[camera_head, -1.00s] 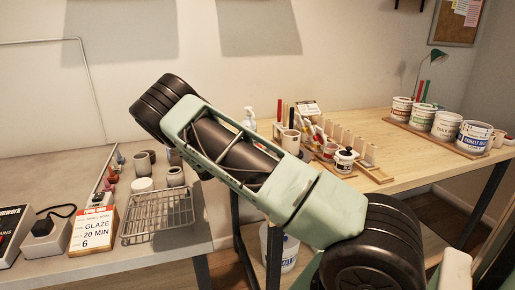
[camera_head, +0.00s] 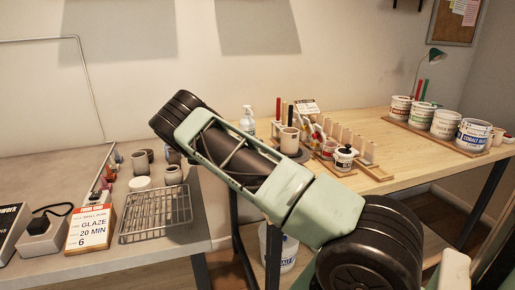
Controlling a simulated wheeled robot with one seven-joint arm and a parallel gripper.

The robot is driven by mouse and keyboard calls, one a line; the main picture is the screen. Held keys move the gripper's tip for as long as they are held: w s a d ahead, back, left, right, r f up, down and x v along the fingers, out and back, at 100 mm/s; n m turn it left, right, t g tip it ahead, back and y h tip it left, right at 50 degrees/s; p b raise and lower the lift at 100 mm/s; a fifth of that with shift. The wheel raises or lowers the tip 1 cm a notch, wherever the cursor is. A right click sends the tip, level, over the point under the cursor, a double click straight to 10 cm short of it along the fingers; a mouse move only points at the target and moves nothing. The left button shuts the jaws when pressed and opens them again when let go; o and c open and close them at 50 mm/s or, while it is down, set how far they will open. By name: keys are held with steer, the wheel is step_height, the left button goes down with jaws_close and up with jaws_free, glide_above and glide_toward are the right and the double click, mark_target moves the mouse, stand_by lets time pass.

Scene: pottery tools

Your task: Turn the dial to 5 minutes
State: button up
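No dial face shows clearly in the head view. At the left edge a dark-faced box (camera_head: 9,228) with white lettering is cut off by the frame, and I cannot tell whether it carries the dial. Next to it is a pale box with a dark knob-like part (camera_head: 40,226) and a black cord. My green and black arm crosses the middle of the view, over the gap between the tables. My gripper is not visible.
A wire rack (camera_head: 155,213) and several small cups (camera_head: 140,162) stand on the grey table. The wooden table (camera_head: 420,150) at right holds a pegged rack, a lidded jar (camera_head: 343,158) and several labelled buckets (camera_head: 446,124). A white bucket stands below.

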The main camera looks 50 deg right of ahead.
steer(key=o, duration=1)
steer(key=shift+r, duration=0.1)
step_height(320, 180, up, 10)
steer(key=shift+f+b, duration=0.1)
steer(key=shift+b, duration=0.2)
